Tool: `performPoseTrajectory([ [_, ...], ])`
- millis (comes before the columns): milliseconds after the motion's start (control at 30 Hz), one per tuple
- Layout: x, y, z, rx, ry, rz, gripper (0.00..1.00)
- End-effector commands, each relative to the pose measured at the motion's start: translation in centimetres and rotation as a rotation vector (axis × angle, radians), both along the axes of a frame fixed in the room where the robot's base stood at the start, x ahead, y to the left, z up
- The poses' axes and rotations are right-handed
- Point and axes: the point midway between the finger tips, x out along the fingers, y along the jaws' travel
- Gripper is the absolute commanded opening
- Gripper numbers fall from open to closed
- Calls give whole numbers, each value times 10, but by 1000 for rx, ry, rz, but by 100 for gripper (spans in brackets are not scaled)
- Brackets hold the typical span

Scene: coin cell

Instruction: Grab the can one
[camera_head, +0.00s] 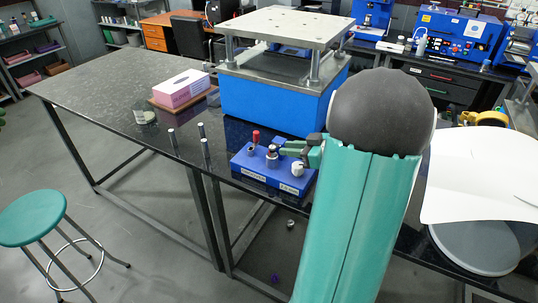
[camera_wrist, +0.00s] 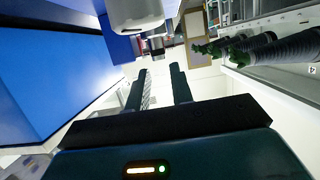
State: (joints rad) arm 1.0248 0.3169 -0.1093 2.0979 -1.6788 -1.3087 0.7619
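A small blue holder (camera_head: 262,177) with white labels too small to read stands near the table's front edge in the head view. It bears a red-topped piece (camera_head: 256,137), a silver metal cylinder (camera_head: 272,153) and a white cylinder (camera_head: 297,169). I cannot tell which of them is can one. My gripper (camera_head: 284,150) is beside the silver cylinder, its fingertips close to it; contact is unclear. In the wrist view my gripper (camera_wrist: 159,72) shows two parted fingers with nothing seen between them. A whitish cylinder (camera_wrist: 136,14) is close above the left finger there.
A big blue press (camera_head: 270,100) stands behind the holder. A pink box (camera_head: 181,88) and a small jar (camera_head: 145,115) are farther left. The table's far left is clear. A teal stool (camera_head: 33,218) stands on the floor.

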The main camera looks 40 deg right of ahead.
Motion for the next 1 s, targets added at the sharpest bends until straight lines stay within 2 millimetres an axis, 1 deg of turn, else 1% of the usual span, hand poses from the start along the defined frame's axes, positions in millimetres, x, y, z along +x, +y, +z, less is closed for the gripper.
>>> performPoseTrajectory([
  [100,13,3,-4,-2,0,-2,23],
  [267,23,6,-7,-1,0,0,23],
  [333,30,9,-10,-2,-1,2,23],
  [500,55,17,-19,-1,1,3,23],
  [600,66,21,-22,-2,0,2,23],
  [833,68,21,-23,-3,-1,1,23],
  [867,68,21,-23,-3,-1,1,19],
  [900,68,21,-23,-3,-1,1,11],
  [967,68,21,-23,-3,-1,1,0],
  [1000,68,21,-23,-3,-1,1,0],
])
